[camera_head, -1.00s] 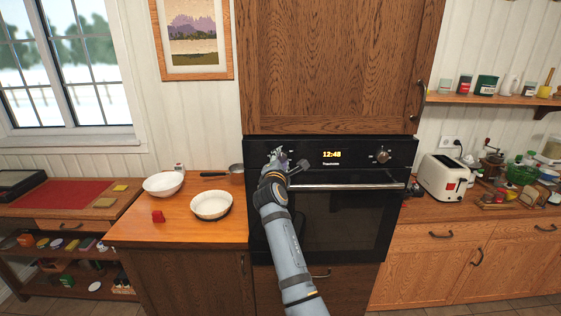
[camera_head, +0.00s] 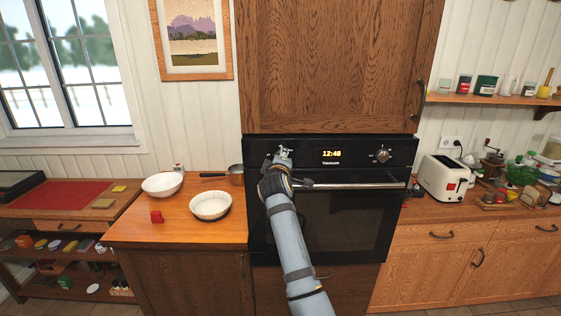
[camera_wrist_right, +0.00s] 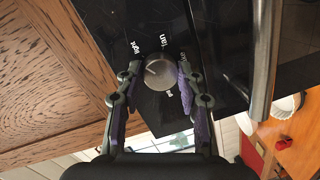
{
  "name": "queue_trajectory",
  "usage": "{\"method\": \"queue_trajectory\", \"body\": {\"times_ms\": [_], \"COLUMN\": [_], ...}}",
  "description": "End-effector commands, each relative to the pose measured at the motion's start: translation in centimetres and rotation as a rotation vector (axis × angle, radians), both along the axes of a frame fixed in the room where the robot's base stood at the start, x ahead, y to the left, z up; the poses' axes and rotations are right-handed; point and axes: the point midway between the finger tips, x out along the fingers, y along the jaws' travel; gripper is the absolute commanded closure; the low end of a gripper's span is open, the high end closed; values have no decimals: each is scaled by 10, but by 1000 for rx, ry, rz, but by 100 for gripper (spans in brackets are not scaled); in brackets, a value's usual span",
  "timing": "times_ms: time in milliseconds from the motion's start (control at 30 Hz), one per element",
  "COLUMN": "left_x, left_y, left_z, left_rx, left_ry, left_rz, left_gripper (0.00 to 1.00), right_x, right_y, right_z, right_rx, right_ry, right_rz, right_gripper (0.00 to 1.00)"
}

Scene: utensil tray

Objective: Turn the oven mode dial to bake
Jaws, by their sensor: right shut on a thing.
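The oven's left dial (camera_wrist_right: 161,73) is a round grey knob on the black control panel. It is the mode dial, with printed words around it, among them "light" and "fan"; others are partly covered or too small to read. A pale mark shows on its face, but I cannot tell which word it points to. My right gripper (camera_wrist_right: 158,80) has its two fingers on opposite sides of the dial and is shut on it. In the head view the right gripper (camera_head: 283,155) is at the panel's left end and largely covers the dial. My left gripper is not in view.
The oven's door handle (camera_head: 352,186) runs just below the panel, close to my right wrist. A second dial (camera_head: 382,155) sits right of the clock display (camera_head: 332,154). A white bowl (camera_head: 210,205) and a saucepan (camera_head: 236,174) stand on the left counter.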

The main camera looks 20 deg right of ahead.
Motion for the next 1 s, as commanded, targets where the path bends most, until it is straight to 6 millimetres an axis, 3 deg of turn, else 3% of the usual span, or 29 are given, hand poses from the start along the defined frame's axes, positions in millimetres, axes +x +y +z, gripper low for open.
{"method": "queue_trajectory", "body": {"times_ms": [1000], "left_x": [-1], "left_y": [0], "left_z": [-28], "left_rx": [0], "left_ry": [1], "left_rz": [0], "left_gripper": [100], "right_x": [0], "right_y": [-2], "right_z": [-5], "right_rx": [926], "right_ry": [-263], "right_rz": [-1], "right_gripper": [94]}}
